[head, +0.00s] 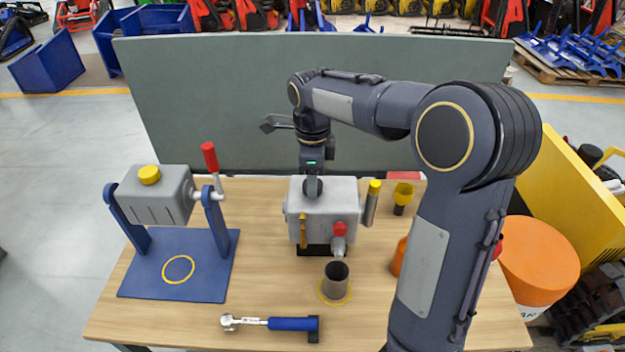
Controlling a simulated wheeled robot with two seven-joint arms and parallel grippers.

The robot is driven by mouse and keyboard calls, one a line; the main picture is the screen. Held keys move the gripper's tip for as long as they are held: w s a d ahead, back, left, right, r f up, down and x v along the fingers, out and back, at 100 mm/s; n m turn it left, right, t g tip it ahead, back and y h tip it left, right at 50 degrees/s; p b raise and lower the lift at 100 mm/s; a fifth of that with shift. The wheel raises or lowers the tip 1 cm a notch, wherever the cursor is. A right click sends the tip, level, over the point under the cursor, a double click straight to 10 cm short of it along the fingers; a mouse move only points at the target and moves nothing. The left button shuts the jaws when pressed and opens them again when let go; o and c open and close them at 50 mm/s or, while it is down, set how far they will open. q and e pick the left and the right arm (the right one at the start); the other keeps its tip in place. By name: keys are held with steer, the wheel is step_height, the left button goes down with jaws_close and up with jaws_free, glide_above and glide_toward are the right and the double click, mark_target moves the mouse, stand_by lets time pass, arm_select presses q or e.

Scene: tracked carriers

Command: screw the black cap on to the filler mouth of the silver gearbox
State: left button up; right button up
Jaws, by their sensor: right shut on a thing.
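The silver gearbox (341,194) stands on the wooden table in the middle of the head view. It has a brass fitting on its front left and a red-topped grey fitting at its front right. My right gripper (313,187) points straight down over the left part of its top. It is shut on a small dark thing, which I take to be the black cap, at the gearbox's top face. The filler mouth is hidden under the gripper, so I cannot tell how the cap sits on it. My left gripper is out of view.
A blue stand (221,237) with a tilting grey box is at left. A blue-handled wrench (290,323) lies in front. A metal cup (336,279) stands before the gearbox. Yellow-topped cylinders (372,202) are at its right. A grey panel (220,90) closes the back.

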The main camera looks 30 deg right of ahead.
steer(key=shift+m, duration=0.6)
steer(key=shift+r+m+p, duration=0.2)
steer(key=shift+m+p, duration=0.5)
steer(key=shift+m, duration=0.5)
steer(key=m+p, duration=0.1)
steer(key=m, duration=0.2)
steer(key=shift+m+p, duration=0.35)
steer(key=shift+m, duration=0.05)
steer(key=m+p, duration=0.1)
steer(key=m, duration=0.1)
steer(key=shift+m, duration=0.4)
steer(key=shift+f+m, duration=0.15)
steer(key=shift+m, duration=0.15)
steer(key=o, duration=0.8)
steer(key=shift+c, duration=0.2)
